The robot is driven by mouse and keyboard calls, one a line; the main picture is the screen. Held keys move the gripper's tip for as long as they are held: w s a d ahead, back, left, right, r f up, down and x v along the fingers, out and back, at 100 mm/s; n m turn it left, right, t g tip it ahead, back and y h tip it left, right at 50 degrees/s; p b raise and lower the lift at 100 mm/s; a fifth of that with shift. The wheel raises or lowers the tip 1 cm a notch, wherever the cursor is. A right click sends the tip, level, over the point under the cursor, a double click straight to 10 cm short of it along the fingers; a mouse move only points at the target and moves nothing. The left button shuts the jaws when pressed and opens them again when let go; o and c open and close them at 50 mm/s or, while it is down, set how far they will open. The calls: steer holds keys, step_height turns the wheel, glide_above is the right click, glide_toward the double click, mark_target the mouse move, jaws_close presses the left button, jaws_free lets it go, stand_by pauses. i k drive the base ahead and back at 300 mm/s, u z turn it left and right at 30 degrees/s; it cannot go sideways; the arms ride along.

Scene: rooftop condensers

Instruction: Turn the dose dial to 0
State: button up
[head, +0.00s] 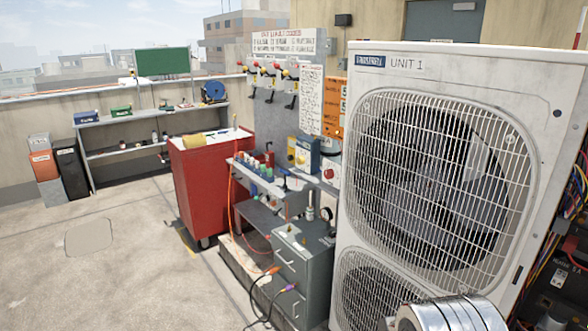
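I cannot make out for certain which thing is the dose dial. A small white panel with a round red knob (328,173) is on the wall just left of the big condenser. A blue box (308,153) with a pale face and a yellow box (291,152) stand beside it, above the bench. Their markings are too small to read, so no dial setting can be told.
The large white condenser marked UNIT 1 (395,62) fills the right side. A grey cabinet (305,262) with cables stands left of it. A red tool cart (205,190) and a long shelf (150,113) stand farther back. The concrete floor (130,285) at left is clear.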

mark_target(300, 160)
steer(key=k, duration=0.35)
steer(key=u, duration=0.25)
steer(key=i, duration=0.5)
steer(key=u, duration=0.6)
steer(key=i, duration=0.65)
steer(key=u, duration=0.6)
steer(key=i, duration=2.1)
steer(key=z, duration=0.2)
